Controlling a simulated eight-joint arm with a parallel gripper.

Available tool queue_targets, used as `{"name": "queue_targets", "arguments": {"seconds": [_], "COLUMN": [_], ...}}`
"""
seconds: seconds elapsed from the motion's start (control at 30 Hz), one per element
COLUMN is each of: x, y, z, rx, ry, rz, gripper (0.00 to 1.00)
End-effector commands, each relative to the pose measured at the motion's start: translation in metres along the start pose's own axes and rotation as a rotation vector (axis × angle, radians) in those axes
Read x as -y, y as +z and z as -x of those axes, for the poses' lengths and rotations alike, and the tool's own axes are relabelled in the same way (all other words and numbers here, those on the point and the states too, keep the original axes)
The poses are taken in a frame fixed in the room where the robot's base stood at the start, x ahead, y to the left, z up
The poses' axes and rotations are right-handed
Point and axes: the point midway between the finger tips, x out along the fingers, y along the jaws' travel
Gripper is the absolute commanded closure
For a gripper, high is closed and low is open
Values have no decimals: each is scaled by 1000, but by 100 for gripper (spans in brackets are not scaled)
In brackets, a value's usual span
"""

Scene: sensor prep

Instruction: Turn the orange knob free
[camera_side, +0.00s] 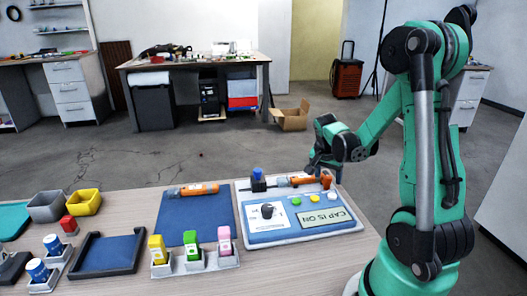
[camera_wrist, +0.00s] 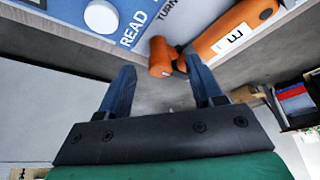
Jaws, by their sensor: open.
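The orange knob (camera_wrist: 162,57) shows in the wrist view as a short orange cylinder beside a larger orange body with a white label (camera_wrist: 228,38). In the side view the orange knob (camera_side: 326,182) is at the back right of the white-and-blue board (camera_side: 262,235), near the orange body (camera_side: 302,180). My gripper (camera_wrist: 159,72) is open, its two blue fingers apart and the knob appearing between and just beyond their tips. In the side view my gripper (camera_side: 318,164) is low at the board's back right edge. Contact with the knob cannot be told.

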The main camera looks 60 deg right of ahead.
Motion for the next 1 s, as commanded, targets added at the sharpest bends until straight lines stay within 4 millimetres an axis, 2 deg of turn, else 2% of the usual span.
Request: {"name": "queue_targets", "arguments": {"seconds": [0.07, 0.23, 0.27, 0.3, 0.67, 1.0], "x": [0, 0, 0, 0, -1, -3], "y": [0, 0, 0, 0, 0, 0], "z": [0, 0, 0, 0, 0, 0], "rx": [0, 0, 0, 0, 0, 0], "ry": [0, 0, 0, 0, -14, -100], "rz": [0, 1, 1, 1, 36, 239], "gripper": [40, 89, 97, 100, 100, 100]}}
